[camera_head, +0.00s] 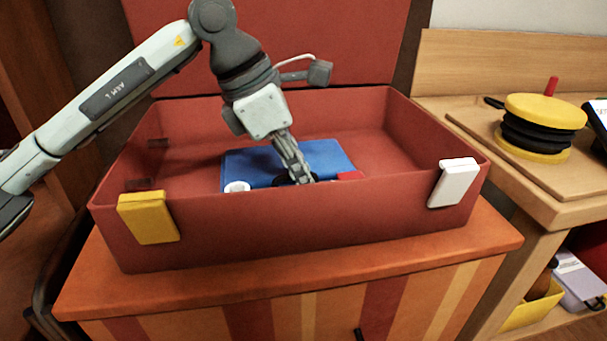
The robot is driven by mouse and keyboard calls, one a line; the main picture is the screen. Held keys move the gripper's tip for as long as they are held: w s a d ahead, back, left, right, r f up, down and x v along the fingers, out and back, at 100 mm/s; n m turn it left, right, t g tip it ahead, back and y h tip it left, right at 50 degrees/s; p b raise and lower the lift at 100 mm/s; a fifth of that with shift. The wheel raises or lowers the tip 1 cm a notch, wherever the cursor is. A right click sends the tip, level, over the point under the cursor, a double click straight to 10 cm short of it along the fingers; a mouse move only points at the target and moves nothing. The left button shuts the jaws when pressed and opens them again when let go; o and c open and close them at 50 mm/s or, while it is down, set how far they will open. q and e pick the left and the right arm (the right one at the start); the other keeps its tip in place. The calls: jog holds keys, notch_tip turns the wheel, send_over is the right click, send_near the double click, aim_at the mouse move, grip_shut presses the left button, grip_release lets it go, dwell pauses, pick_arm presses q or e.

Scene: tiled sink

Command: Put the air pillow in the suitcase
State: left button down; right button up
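The open red suitcase (290,228) lies on an orange striped cabinet, with its lid (330,40) raised at the back. A yellow latch (148,218) and a white latch (453,183) sit on its front wall. My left gripper (298,180) reaches down inside the suitcase, over a blue flat item (325,156) that could be the air pillow; I cannot tell. Its fingertips are partly hidden by the front wall, so whether they are open or shut is unclear. My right gripper is not in view.
A small white round item (237,187) and a red item (350,176) lie near the blue one. A yellow-and-black round object (540,125) stands on the wooden counter at right. The suitcase's right half looks mostly empty.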

pick_arm(q)
jog(key=c, duration=1.6)
grip_release()
jog(key=shift+c, duration=0.2)
jog(key=shift+r, duration=0.1)
jog(key=v, duration=1.2)
